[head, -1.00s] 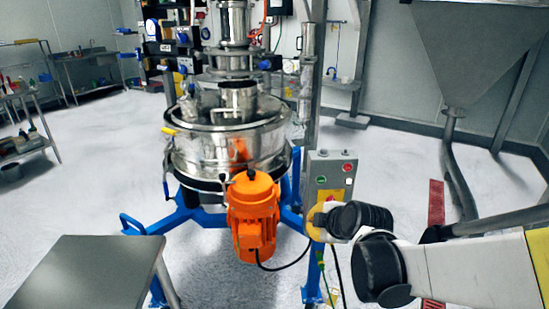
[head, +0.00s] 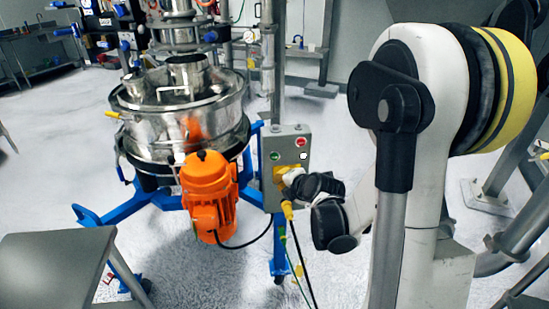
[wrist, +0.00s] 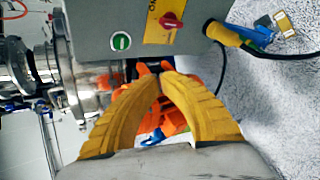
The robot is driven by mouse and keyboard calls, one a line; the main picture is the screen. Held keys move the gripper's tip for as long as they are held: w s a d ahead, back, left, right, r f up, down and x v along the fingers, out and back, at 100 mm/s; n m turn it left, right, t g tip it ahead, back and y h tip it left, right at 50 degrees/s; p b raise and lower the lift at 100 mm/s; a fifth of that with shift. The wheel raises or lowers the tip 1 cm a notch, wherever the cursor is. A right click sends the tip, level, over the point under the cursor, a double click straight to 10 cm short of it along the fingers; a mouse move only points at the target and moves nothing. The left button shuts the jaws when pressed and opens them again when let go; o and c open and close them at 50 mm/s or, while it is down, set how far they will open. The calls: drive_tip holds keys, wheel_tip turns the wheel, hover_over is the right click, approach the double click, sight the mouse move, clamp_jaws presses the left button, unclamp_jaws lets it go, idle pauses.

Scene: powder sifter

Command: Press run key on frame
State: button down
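The frame's grey control box (head: 294,132) stands beside the steel sifter (head: 185,112) on its blue frame. It has a green button (head: 275,156) at left and a red button (head: 300,142) at right. In the wrist view, the box (wrist: 88,22) fills the top, with the white-ringed green button (wrist: 121,41) and a red rotary knob (wrist: 171,20) on a yellow plate. My gripper (wrist: 154,70) has its yellow fingers converged with tips together, empty, just below the green button and apart from it in the picture. In the head view my gripper (head: 283,174) overlaps the box's lower part.
An orange motor (head: 208,182) hangs on the sifter, left of the box. A yellow cable plug (wrist: 222,33) sticks out beside the box, with cables below it. A grey table (head: 50,262) stands front left. Open floor lies between the table and the motor.

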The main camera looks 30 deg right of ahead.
approach(271, 163)
drive_tip(key=shift+s+f+x, duration=0.1)
drive_tip(key=shift+f+x, duration=0.1)
drive_tip(key=shift+x, duration=1.05)
drive_tip(key=shift+s+f+x, duration=0.15)
drive_tip(key=shift+f+x, duration=0.05)
drive_tip(key=shift+x, duration=1.05)
drive_tip(key=shift+w+a, duration=0.1)
drive_tip(key=shift+a, duration=0.05)
drive_tip(key=shift+w, duration=0.3)
drive_tip(key=shift+w+d, duration=0.25)
drive_tip(key=shift+w, duration=0.15)
drive_tip(key=shift+s, duration=0.1)
drive_tip(key=shift+s+a, duration=0.3)
drive_tip(key=shift+s, duration=0.4)
drive_tip(key=s, duration=0.1)
drive_tip(key=s+a, duration=0.1)
drive_tip(key=s, duration=0.2)
drive_tip(key=shift+s+a+b, duration=0.35)
